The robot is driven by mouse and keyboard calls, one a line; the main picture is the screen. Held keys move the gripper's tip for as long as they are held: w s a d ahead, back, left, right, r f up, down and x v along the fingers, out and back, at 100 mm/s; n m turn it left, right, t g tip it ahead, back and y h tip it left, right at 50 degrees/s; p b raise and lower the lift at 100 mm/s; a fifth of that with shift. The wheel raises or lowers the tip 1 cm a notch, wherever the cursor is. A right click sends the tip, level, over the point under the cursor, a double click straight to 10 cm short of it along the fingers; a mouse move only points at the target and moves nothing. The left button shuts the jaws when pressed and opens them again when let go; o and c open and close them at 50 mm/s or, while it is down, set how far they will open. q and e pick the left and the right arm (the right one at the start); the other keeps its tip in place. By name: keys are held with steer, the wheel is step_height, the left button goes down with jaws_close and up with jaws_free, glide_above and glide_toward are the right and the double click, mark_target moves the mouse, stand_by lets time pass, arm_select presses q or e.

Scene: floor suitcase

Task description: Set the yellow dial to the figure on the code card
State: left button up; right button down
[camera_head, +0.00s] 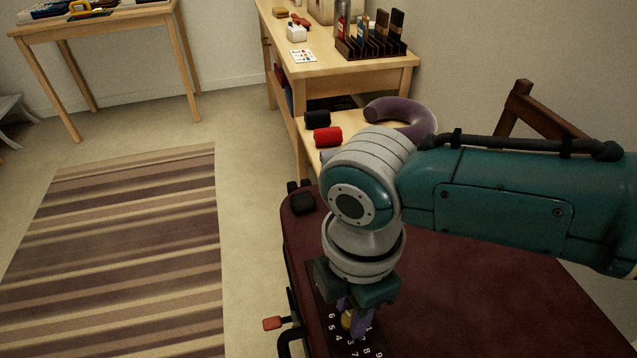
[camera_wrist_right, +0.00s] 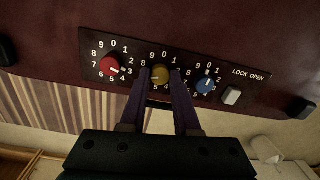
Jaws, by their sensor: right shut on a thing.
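The yellow dial (camera_wrist_right: 160,74) sits in the middle of a dark numbered panel (camera_wrist_right: 252,88) on the maroon suitcase (camera_head: 480,300). My right gripper (camera_wrist_right: 161,78) is shut on the yellow dial, one purple finger on each side. In the head view the dial (camera_head: 347,320) shows between the fingers of the right gripper (camera_head: 352,317). The fingers hide part of its ring of figures, and I cannot tell its setting. A white card with coloured marks (camera_head: 303,56), likely the code card, lies on the wooden bench; its figures are too small to read. My left gripper is out of view.
A red dial (camera_wrist_right: 110,66) and a blue dial (camera_wrist_right: 205,85) flank the yellow one closely. A pale button (camera_wrist_right: 231,96) is by "LOCK OPEN". A striped rug (camera_head: 130,250) lies left of the suitcase. The bench (camera_head: 350,75) stands behind it, holding a dark rack (camera_head: 372,46).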

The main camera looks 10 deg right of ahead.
mark_target(349, 315)
stand_by(0.4)
steer(key=c, duration=0.6)
jaws_free()
steer(key=shift+c, duration=0.2)
steer(key=shift+r, duration=0.15)
step_height(349, 315, up, 10)
steer(key=p, duration=0.3)
steer(key=shift+w, duration=0.15)
